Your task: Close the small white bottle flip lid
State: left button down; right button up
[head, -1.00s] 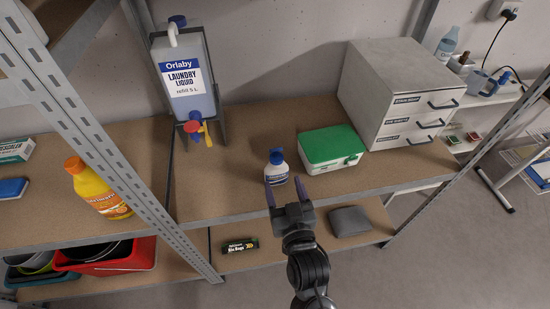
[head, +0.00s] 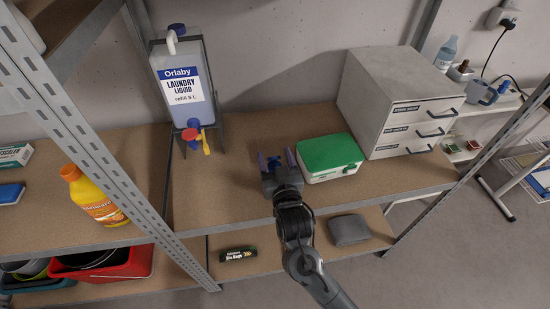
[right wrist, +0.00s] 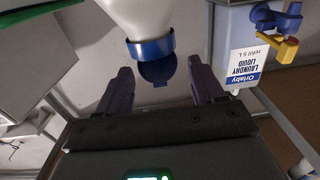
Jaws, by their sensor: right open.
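The small white bottle (right wrist: 137,14) shows in the right wrist view with a blue cap collar (right wrist: 151,48). Its round blue flip lid (right wrist: 158,71) hangs out from the collar, so it is open. My right gripper (right wrist: 160,76) is open, with one finger on each side of the lid and a gap to both. In the head view, my right gripper (head: 277,158) is over the bottle's place on the shelf and hides most of it; only some blue of the cap (head: 274,161) shows between the fingers. My left gripper is not in view.
A green-lidded white box (head: 330,157) stands close to the right of my right gripper. A laundry liquid canister (head: 181,90) with a tap stands behind left, and a grey drawer unit (head: 397,95) behind right. The shelf board (head: 225,185) is clear to the left.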

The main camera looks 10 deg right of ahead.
jog(key=c, duration=1.1)
jog(key=t+b, duration=0.1)
jog(key=b, duration=0.1)
jog(key=f+t+b, duration=0.1)
jog(key=b, duration=0.1)
jog(key=shift+s+f, duration=0.1)
jog(key=shift+s, duration=0.2)
jog(key=shift+t, duration=0.4)
jog(key=shift+r, duration=0.2)
jog(key=o, duration=1.1)
jog(key=shift+s, duration=0.15)
